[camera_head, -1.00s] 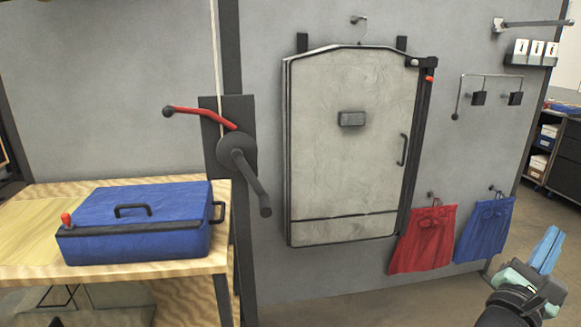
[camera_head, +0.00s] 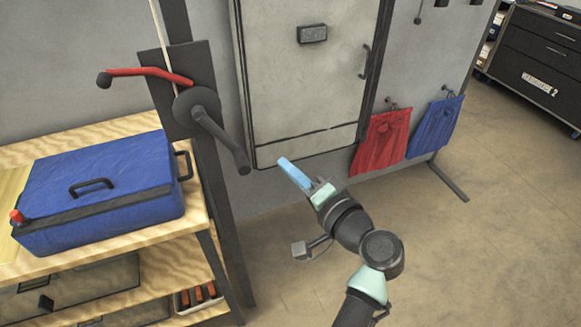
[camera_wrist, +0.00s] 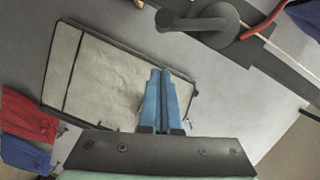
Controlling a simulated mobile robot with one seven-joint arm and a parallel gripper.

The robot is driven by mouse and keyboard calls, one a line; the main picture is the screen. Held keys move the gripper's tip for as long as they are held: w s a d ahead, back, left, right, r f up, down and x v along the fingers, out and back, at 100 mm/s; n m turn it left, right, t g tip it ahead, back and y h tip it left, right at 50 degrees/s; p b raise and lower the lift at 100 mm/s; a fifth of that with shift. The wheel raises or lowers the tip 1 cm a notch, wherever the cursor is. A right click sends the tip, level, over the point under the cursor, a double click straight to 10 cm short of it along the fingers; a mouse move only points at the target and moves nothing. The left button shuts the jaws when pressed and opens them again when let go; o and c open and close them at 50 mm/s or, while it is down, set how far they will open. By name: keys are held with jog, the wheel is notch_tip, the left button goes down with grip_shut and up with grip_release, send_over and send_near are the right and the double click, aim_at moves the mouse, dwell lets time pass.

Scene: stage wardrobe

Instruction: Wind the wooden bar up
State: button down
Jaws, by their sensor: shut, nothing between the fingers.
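A winch hub (camera_head: 197,106) is mounted on a dark plate on an upright post. Its dark crank arm (camera_head: 222,143) slants down right to a rounded knob (camera_head: 243,167). A red lever (camera_head: 148,73) with a dark ball end sticks out left above the hub. A pale cord (camera_head: 158,28) runs up from the plate. No wooden bar is in view. My gripper (camera_head: 283,161), with blue fingers, is shut and empty, right of the knob and apart from it. In the wrist view my fingers (camera_wrist: 160,74) point toward the wall, with the crank (camera_wrist: 188,22) beyond them.
A blue case (camera_head: 100,190) sits on a wooden shelf table (camera_head: 130,243) at left. A pale cabinet (camera_head: 300,90) hangs behind my gripper. Red (camera_head: 380,142) and blue (camera_head: 436,127) cloths hang right of it. A dark drawer unit (camera_head: 540,60) stands far right. The floor at right is clear.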

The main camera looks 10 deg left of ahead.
aim_at(244, 173)
jog(key=w+a+f+p, duration=0.1)
jog(key=w+a+f, duration=0.1)
jog(key=a, duration=0.5)
jog(key=shift+a+p, duration=0.35)
jog(key=shift+a+f, duration=0.1)
jog(key=shift+f, duration=0.05)
jog(key=shift+s+a+f+m+y+b, duration=0.4)
jog(key=shift+s+a+f+m+b, duration=0.1)
jog(key=shift+a+f+m+b, duration=0.3)
jog(key=shift+s+a, duration=0.15)
jog(key=shift+s, duration=0.05)
jog(key=shift+r, duration=0.1)
